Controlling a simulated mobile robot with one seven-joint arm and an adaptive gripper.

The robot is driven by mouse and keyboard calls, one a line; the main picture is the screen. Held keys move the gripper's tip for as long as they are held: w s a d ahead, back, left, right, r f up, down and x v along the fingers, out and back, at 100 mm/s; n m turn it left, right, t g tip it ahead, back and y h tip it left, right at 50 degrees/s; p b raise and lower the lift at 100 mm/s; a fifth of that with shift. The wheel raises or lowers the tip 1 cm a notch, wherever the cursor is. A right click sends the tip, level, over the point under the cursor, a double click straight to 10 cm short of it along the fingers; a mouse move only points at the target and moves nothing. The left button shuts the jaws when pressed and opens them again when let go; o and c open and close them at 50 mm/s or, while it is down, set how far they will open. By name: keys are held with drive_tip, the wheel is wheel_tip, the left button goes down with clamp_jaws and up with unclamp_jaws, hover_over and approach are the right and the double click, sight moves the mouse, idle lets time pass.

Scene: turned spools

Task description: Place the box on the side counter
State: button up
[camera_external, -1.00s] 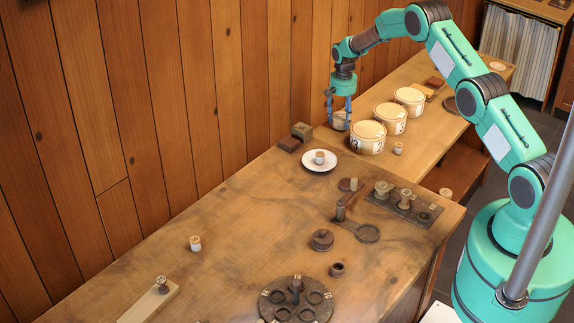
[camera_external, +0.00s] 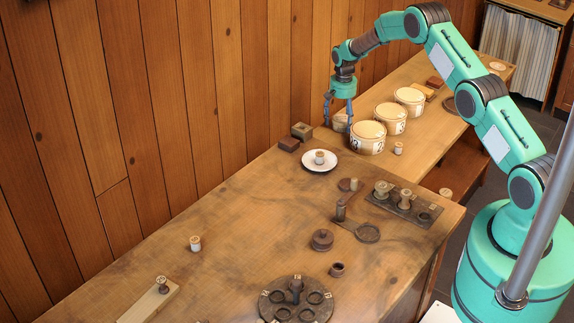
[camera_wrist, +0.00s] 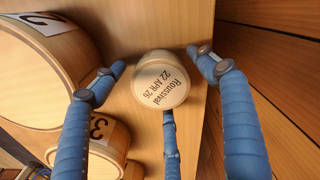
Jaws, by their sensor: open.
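A small pale round box (camera_wrist: 160,80) has a lid lettered "Roussival 22 APR 26". In the external view the box (camera_external: 340,123) stands upright on the side counter (camera_external: 418,150), by the wall and left of the nearest large drum. My gripper (camera_external: 338,112) is above and around it, pointing down. In the wrist view its blue fingers (camera_wrist: 165,100) are spread, with visible gaps between the side fingers and the box. The lower finger reaches close to the box; whether it touches is unclear. The box's lower side is mostly hidden.
Three large numbered drums (camera_external: 368,138) stand in a row beside the box. A wood-plank wall (camera_external: 270,60) runs close behind. The nearer table (camera_external: 240,215) carries a white saucer (camera_external: 320,167) with a spool, a dark rack (camera_external: 404,206) and a round dark tray (camera_external: 297,300).

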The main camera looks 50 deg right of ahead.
sight(341, 118)
wheel_tip(341, 118, up, 12)
drive_tip(key=shift+p, duration=0.4)
idle(0.4)
drive_tip(key=shift+r, duration=0.15)
idle(0.4)
